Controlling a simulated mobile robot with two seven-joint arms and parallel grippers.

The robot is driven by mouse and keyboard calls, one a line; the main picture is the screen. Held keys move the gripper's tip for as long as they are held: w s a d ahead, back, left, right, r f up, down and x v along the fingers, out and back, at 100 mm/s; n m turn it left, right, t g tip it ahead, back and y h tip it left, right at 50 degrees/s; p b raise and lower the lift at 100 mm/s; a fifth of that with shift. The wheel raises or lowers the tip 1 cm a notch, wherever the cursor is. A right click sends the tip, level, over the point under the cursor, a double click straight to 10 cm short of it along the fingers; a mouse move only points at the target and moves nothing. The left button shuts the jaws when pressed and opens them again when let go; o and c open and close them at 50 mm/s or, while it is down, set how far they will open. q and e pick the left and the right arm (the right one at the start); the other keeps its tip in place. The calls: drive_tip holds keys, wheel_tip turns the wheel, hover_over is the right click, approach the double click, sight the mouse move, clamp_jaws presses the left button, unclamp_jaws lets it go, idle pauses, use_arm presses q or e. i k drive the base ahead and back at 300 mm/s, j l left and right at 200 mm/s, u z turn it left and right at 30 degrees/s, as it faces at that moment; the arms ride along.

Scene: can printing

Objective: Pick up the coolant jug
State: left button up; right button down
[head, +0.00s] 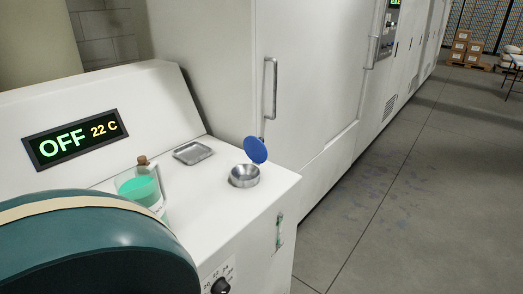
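The coolant jug (155,197) is a clear container with green liquid and a brown stopper. It stands on the white top of the machine (208,190), below the display, in the head view. A dark teal rounded part of my arm in the lower left foreground hides the jug's lower left side. Neither of my grippers shows in this view, so I cannot see where they are relative to the jug.
A small metal tray (193,153) lies behind and right of the jug. A metal filler cup (243,178) with a raised blue lid (255,150) is further right. The display (76,139) reads OFF, 22 C. A tall white cabinet (308,75) stands behind; floor is clear at right.

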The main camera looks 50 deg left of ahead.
sight(144, 185)
drive_tip(key=i+l+u, duration=0.1)
drive_tip(key=i+l, duration=0.2)
drive_tip(key=l, duration=0.15)
drive_tip(key=i+l, duration=0.3)
drive_tip(key=l, duration=0.15)
drive_tip(key=i+u, duration=0.35)
drive_tip(key=i+l+u, duration=0.15)
drive_tip(key=i+u, duration=0.2)
drive_tip(key=i+l+u, duration=0.3)
drive_tip(key=i, duration=0.15)
drive_tip(key=i+u, duration=0.15)
drive_tip(key=u, duration=0.25)
drive_tip(key=i+u, duration=0.15)
drive_tip(key=u, duration=0.25)
drive_tip(key=i+l+u, duration=0.1)
drive_tip(key=u, duration=0.3)
drive_tip(key=i+l+u, duration=0.1)
drive_tip(key=u, duration=0.3)
drive_tip(key=i+l+u, duration=0.1)
drive_tip(key=u, duration=0.25)
drive_tip(key=i+l+u, duration=0.15)
drive_tip(key=u, duration=0.2)
drive_tip(key=i+l+u, duration=0.3)
drive_tip(key=k+j, duration=0.05)
